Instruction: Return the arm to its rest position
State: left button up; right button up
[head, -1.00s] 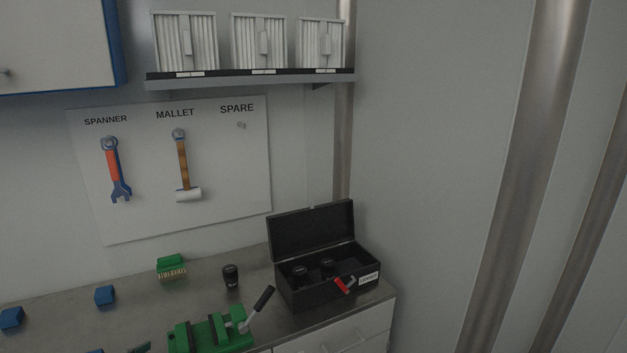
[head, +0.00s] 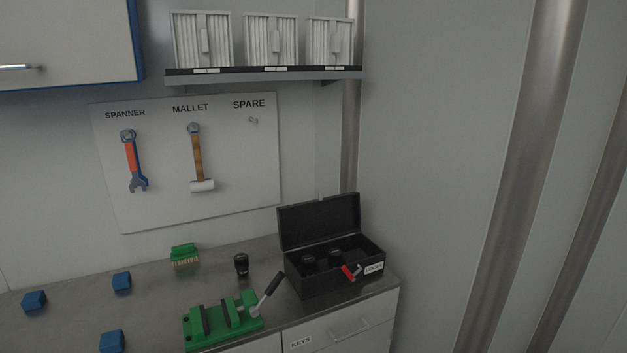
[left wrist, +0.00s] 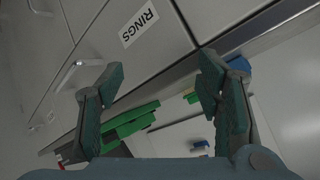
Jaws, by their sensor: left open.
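My left gripper (left wrist: 160,90) shows in the left wrist view with its two green-grey fingers wide apart and nothing between them. It is near the drawer fronts and the bench edge. A drawer labelled RINGS (left wrist: 139,24) is beyond the fingers, and green vise parts (left wrist: 128,120) and a blue block (left wrist: 238,64) show behind them. Neither gripper is in the head view. My right gripper is in no view.
A pegboard (head: 240,180) with spanner and mallet hangs above. A shelf (head: 265,76) holds bins.

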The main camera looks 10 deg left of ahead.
pick_arm(q)
jog(key=s+d+f+g, duration=0.2)
jog(key=s+f+g, duration=0.1)
jog(key=s+f, duration=0.75)
jog(key=s+d+f+g, duration=0.2)
jog(key=s+f+g, duration=0.1)
jog(key=s+f, duration=0.75)
jog(key=s+d+f+g+h, duration=0.1)
jog(key=s+d+f, duration=0.3)
jog(key=d, duration=0.2)
jog(key=s+d+f+n+g+h, duration=0.1)
jog(key=s+d+f, duration=0.3)
jog(key=d, duration=0.3)
jog(key=s+d+f+g+b, duration=0.1)
jog(key=s+d+f, duration=0.2)
jog(key=d, duration=0.4)
jog(key=shift+s+d+f+n+h, duration=0.15)
jog(key=shift+s+f+n+h, duration=0.25)
jog(key=shift+s, duration=0.45)
